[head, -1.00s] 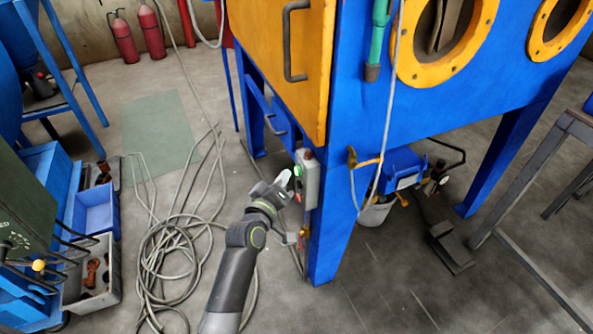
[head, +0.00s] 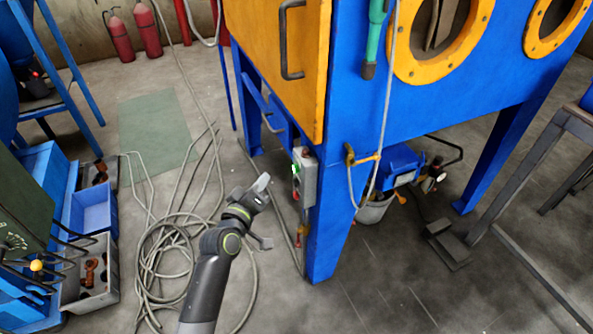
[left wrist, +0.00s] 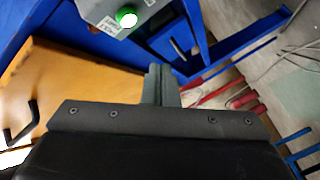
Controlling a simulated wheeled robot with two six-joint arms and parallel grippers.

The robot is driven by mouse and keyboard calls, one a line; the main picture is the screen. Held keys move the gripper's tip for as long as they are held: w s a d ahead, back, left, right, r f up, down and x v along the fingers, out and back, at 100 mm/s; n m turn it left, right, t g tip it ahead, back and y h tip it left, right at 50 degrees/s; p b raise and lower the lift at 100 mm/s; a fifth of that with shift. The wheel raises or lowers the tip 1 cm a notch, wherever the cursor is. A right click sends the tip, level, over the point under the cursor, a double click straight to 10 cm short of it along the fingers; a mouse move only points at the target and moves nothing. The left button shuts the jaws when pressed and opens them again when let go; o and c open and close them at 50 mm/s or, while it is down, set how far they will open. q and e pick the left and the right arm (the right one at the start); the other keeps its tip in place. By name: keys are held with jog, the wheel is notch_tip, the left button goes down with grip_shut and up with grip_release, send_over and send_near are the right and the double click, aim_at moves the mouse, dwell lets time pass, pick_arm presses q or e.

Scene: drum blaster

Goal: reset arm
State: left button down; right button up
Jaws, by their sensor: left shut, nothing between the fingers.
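My left gripper (head: 262,183) is in the middle of the head view, shut and empty. It is a little left of the grey control box (head: 305,177) on the blue cabinet's leg and apart from it. In the left wrist view its closed fingers (left wrist: 159,85) show at the centre. The control box (left wrist: 100,12) is at the top there, with a lit green button (left wrist: 126,17). My right gripper is not in view.
The blue blasting cabinet (head: 450,100) with its orange door (head: 262,50) stands to the right. Coiled hoses (head: 170,245) lie on the floor. A blue bin (head: 93,207) and a grey bin (head: 92,280) stand at left. Open floor lies in front of the cabinet.

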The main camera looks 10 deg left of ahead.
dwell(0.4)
